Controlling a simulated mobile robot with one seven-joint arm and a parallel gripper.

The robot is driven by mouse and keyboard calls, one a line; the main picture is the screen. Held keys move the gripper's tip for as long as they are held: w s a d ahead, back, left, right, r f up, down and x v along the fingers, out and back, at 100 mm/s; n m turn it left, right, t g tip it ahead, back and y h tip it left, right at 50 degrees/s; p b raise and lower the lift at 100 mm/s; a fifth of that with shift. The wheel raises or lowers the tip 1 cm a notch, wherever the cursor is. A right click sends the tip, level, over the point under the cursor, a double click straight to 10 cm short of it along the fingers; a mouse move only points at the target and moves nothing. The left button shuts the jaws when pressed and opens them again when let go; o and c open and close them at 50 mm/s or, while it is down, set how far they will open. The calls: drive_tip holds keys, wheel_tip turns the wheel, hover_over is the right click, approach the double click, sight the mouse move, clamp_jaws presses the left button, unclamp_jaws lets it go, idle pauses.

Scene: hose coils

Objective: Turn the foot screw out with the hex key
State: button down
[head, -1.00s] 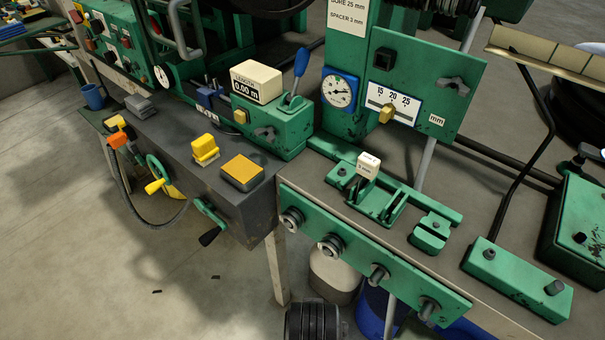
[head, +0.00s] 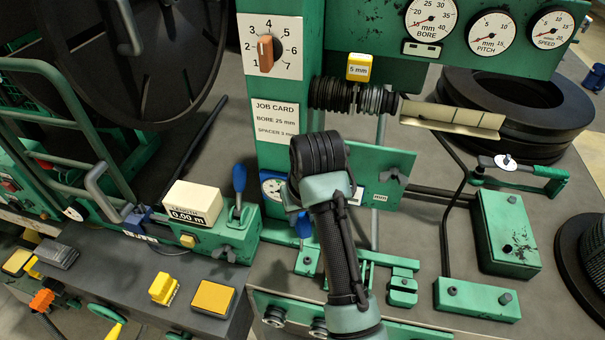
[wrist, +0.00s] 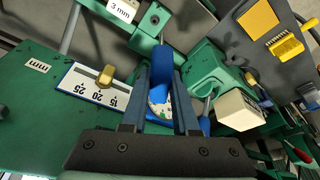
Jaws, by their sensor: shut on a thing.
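My gripper (wrist: 160,80) is shut on a blue handle with a thin dark shank, which looks like the hex key (wrist: 161,66). In the head view the blue handle (head: 303,226) shows just left of my arm, upright with its shank down. A dark screw head, perhaps the foot screw (wrist: 155,19), sits in a green block beside the 3 mm tag (wrist: 122,9). The shank's end is close to it; I cannot tell whether they touch. My wrist hides much of this spot in the head view, including my fingertips.
A blue-framed gauge (wrist: 158,108) and the green scale plate (head: 397,160) stand close to my gripper. Left are the blue lever (head: 239,178) and the white length counter (head: 190,203).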

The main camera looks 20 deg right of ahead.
drive_tip(key=shift+w+d+f+b, duration=0.1)
drive_tip(key=shift+d+f, duration=0.2)
drive_tip(key=shift+f, duration=0.3)
drive_tip(key=shift+w+d+f+b, duration=0.15)
drive_tip(key=shift+d+f, duration=0.1)
drive_tip(key=shift+f, duration=0.35)
drive_tip(key=shift+d+f+b, duration=0.1)
drive_tip(key=shift+d+f, duration=0.2)
drive_tip(key=shift+f, duration=0.85)
drive_tip(key=shift+p, duration=0.35)
